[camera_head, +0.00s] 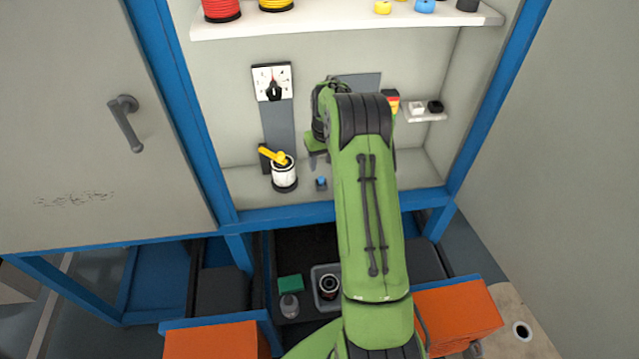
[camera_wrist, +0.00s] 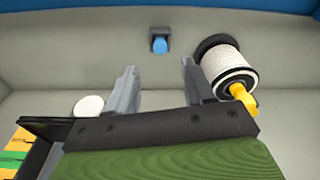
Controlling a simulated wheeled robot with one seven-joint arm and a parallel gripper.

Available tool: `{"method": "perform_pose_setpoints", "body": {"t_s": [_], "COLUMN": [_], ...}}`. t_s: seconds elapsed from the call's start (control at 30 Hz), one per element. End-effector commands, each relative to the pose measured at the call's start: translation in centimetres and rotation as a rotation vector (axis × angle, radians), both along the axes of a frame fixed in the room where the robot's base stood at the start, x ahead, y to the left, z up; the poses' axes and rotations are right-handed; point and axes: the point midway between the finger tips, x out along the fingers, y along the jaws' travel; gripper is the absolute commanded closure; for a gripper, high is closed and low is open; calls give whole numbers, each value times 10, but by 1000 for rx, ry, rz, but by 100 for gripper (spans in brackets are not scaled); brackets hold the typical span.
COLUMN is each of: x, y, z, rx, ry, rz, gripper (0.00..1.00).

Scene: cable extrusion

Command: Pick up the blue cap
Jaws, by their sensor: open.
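The small blue cap (camera_head: 321,181) sits in a small grey holder on the cabinet floor, right of the white spool. In the wrist view the blue cap (camera_wrist: 160,45) shows in its grey holder, ahead of and between my two fingers. My gripper (camera_wrist: 158,66) is open, with nothing between its fingers and a gap between them and the cap. In the head view my green arm hides most of my gripper (camera_head: 317,158), which is above and behind the cap.
A white spool (camera_head: 284,176) with a yellow handle (camera_head: 272,156) stands close to the cap; it is beside one finger in the wrist view (camera_wrist: 229,71). A small shelf (camera_head: 424,116) holds buttons at right. The blue front beam (camera_head: 285,217) edges the cabinet.

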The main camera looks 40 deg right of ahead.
Motion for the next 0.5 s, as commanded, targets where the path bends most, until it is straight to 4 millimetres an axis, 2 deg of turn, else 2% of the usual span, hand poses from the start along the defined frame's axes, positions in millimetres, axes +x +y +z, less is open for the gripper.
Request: {"method": "perform_pose_setpoints", "body": {"t_s": [0.03,0.27,0.4,0.5], "x": [1,3,5,7], "y": [0,0,0,-1], "z": [-9,-33,-61,-69], "rx": [0,0,1,0], "ry": [1,1,2,-1], "rz": [0,-2,-1,-1], "gripper": [48,48,48,48]}}
